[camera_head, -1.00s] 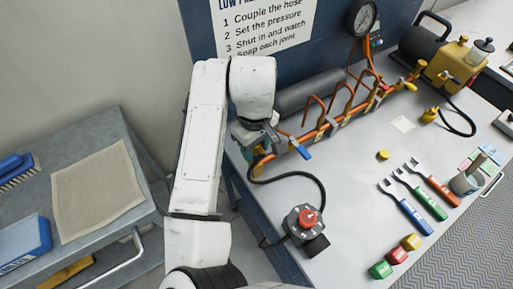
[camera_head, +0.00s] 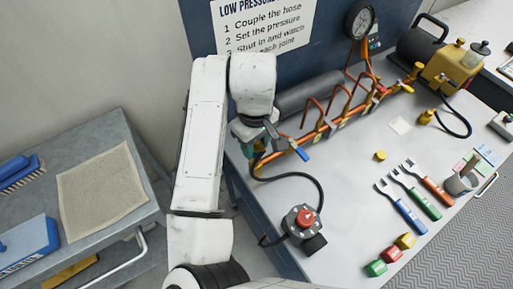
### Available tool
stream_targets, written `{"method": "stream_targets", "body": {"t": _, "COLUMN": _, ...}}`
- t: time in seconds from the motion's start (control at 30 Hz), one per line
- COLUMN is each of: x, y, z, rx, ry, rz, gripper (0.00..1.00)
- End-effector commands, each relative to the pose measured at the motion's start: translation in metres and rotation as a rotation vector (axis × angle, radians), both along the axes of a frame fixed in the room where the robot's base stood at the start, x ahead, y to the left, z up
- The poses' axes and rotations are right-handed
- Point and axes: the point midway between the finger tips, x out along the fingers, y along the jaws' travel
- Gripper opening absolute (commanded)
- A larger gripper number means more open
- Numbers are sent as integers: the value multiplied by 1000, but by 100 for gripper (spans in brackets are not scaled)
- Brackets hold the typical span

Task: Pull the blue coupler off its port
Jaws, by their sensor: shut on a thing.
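My gripper (camera_head: 258,140) is at the left end of the copper pipe manifold (camera_head: 345,118), partly hidden behind my own wrist. It is shut on the blue coupler (camera_head: 247,149), of which only a small blue-green patch shows. A black hose (camera_head: 308,176) runs from just below my gripper in a loop to the regulator with a red knob (camera_head: 305,217). The port is hidden behind my gripper, so I cannot tell whether the coupler is on it or apart. A blue valve lever (camera_head: 302,151) sits just right of my gripper.
A grey cylinder (camera_head: 308,92) lies behind the manifold. A trolley (camera_head: 150,210) stands at left, with a gap before the bench.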

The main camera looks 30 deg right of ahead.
Motion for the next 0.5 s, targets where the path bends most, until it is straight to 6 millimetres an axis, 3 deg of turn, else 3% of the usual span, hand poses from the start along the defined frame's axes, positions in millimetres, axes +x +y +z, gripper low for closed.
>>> {"method": "stream_targets", "body": {"t": 0.5, "x": 0, "y": 0, "z": 21, "rx": -1, "ry": -1, "rz": 0, "gripper": 0}}
